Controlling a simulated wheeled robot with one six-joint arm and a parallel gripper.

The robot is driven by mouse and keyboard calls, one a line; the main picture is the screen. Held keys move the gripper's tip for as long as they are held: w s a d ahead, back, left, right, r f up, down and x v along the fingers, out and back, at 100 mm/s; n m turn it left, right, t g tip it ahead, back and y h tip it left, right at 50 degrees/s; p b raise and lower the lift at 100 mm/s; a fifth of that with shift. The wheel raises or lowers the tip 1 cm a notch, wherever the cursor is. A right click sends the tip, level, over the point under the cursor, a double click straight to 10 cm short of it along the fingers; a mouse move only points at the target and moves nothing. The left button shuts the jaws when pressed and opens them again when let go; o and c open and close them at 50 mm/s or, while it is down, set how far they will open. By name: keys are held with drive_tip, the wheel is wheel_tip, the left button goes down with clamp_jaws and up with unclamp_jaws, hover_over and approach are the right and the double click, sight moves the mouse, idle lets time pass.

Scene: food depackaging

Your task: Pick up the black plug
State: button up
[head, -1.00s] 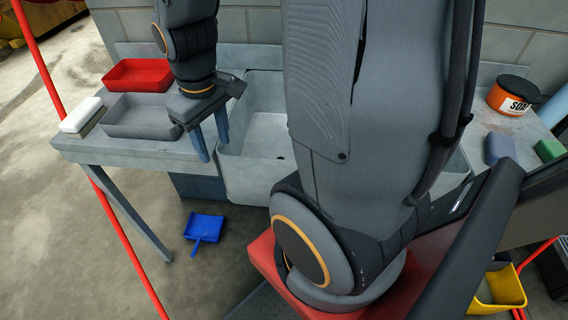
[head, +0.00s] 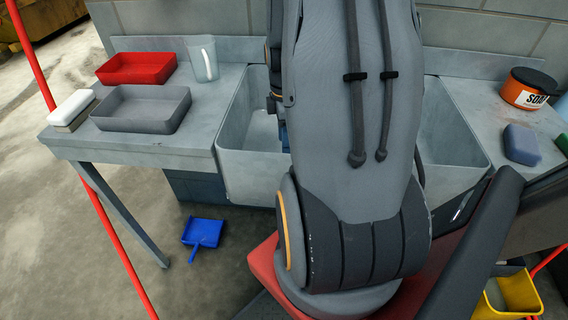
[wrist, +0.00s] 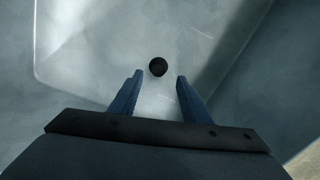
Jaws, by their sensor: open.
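A round black disc (wrist: 158,67), which looks like the black plug, lies on the pale floor of the sink (wrist: 88,50) in the wrist view. I cannot tell for sure whether it is the plug or the open drain. My gripper (wrist: 160,78) is open and empty, with its two blue fingers spread on either side of a line toward the disc. The disc shows just past the fingertips, roughly centred between them. In the head view, my arm hides the disc and most of the gripper over the sink (head: 235,165).
Left of the sink, the counter (head: 195,155) holds a red tray (head: 137,80), a grey tray (head: 140,127), a clear jug (head: 202,60) and a white-topped block (head: 73,105). On the right are an orange tub (head: 527,90) and a blue sponge (head: 521,144). A blue dustpan (head: 203,232) lies on the floor.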

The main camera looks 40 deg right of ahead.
drive_tip(key=shift+w+d+f+p, duration=0.1)
drive_tip(key=shift+f+p, duration=0.4)
drive_tip(key=shift+f, duration=2.2)
clamp_jaws()
